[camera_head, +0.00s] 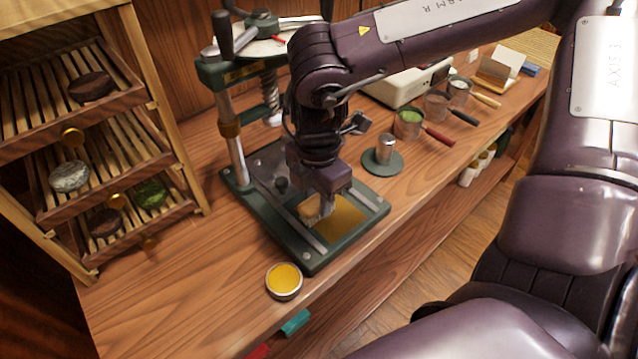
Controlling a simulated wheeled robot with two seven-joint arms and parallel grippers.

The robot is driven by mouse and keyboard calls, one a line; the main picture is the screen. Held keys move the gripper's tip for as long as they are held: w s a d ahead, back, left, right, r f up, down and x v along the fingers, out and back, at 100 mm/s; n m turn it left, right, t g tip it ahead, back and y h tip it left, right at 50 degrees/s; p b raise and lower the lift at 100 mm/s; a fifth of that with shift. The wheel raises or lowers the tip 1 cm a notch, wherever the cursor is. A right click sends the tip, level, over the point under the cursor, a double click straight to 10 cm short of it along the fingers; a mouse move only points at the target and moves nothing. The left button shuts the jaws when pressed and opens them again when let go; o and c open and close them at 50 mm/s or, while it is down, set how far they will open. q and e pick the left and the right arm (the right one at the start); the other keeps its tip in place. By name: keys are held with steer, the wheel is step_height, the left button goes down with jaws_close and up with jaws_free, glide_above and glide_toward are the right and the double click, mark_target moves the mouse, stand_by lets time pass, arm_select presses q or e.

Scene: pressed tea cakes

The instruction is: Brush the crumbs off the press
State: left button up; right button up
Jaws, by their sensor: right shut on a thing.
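The green press (298,258) stands on the wooden bench, with its column and screw at the back left and a flat base plate at the front. A golden-yellow patch (347,222) lies on the base's front part; I cannot make out separate crumbs. My right gripper (326,205) points down over the base and is shut on a small tan thing (309,209), probably the brush. The fingers partly hide it, and I cannot tell whether it touches the plate. My arm hides part of the press's middle. My left gripper is out of view.
A round tin of yellow stuff (284,281) stands near the bench edge. A green-based metal weight (384,160) stands right of the press. Handled cups, including a green-filled one (408,122), stand behind it. A slatted rack (150,165) with tea cakes is at left.

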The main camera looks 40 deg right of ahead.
steer(key=shift+w+a+f+b, duration=0.1)
steer(key=shift+w+f+b, duration=0.1)
steer(key=shift+w+b, duration=0.45)
steer(key=shift+w, duration=0.15)
steer(key=shift+r+p, duration=0.1)
steer(key=shift+p, duration=0.2)
steer(key=shift+w+r+p, duration=0.2)
steer(key=shift+r+p, duration=1.4)
steer(key=shift+r, duration=1.3)
steer(key=shift+r, duration=0.1)
steer(key=shift+r+p, duration=0.75)
steer(key=shift+r, duration=0.7)
